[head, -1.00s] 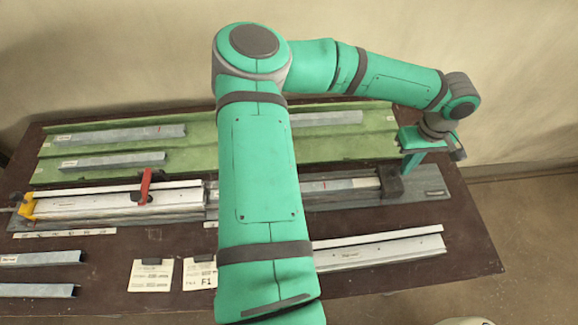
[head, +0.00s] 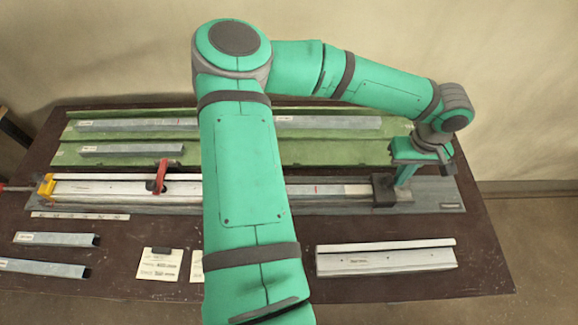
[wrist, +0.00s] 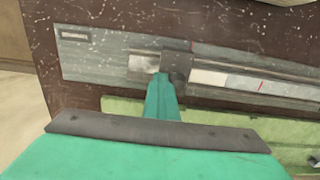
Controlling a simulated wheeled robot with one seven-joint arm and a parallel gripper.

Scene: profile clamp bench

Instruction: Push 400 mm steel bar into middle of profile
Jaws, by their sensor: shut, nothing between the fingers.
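A grey steel bar with a red mark (head: 315,190) lies in the long profile channel, right of my arm in the head view. The bar and its red mark also show in the wrist view (wrist: 262,87). A dark block (head: 383,190) sits on the channel at the bar's right end; it shows in the wrist view (wrist: 177,65) too. My gripper (head: 403,184) is shut and empty, its tip low at the right side of that block. I cannot tell whether it touches. My arm hides the middle of the channel. The white profile (head: 110,191) shows on the left.
A red clamp (head: 160,178) and a yellow end piece (head: 46,187) are on the left of the fixture. A green tray (head: 220,152) behind holds several bars. A loose white profile (head: 385,258), cards (head: 160,265) and two grey bars (head: 55,239) lie in front.

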